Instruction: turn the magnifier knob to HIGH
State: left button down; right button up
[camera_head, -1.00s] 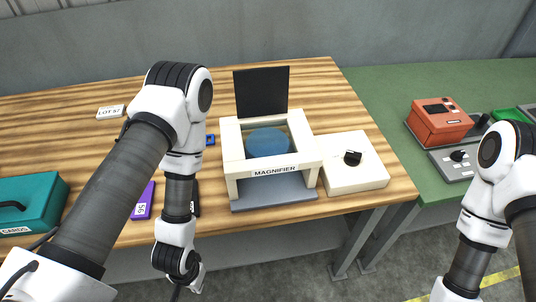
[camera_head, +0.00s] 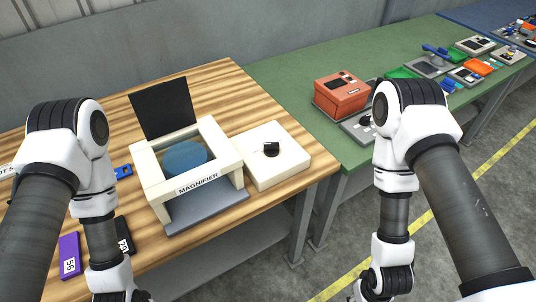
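The magnifier (camera_head: 215,176) is a cream frame with a blue round lens (camera_head: 185,156), a raised black panel (camera_head: 163,107) behind it and a "MAGNIFIER" label. Its black knob (camera_head: 271,149) sits on top of a cream box (camera_head: 280,169) just to its right. No marks can be read around the knob. My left arm hangs down at the left of the magnifier, and my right arm hangs down at the right, beyond the table edge. Both gripper tips are cut off by the bottom edge, so their fingers cannot be seen. Neither arm touches the knob.
A purple block (camera_head: 69,255) and a dark block (camera_head: 124,236) lie left of the magnifier; a small blue item (camera_head: 123,172) lies behind them. A green table (camera_head: 300,149) adjoins at right, with an orange machine (camera_head: 342,94). The space above the knob box is clear.

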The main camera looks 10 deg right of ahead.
aim_at(271, 149)
jog(key=k+j+z, duration=0.15)
jog(key=z, duration=0.3)
jog(key=k+z, duration=0.2)
jog(key=z, duration=0.2)
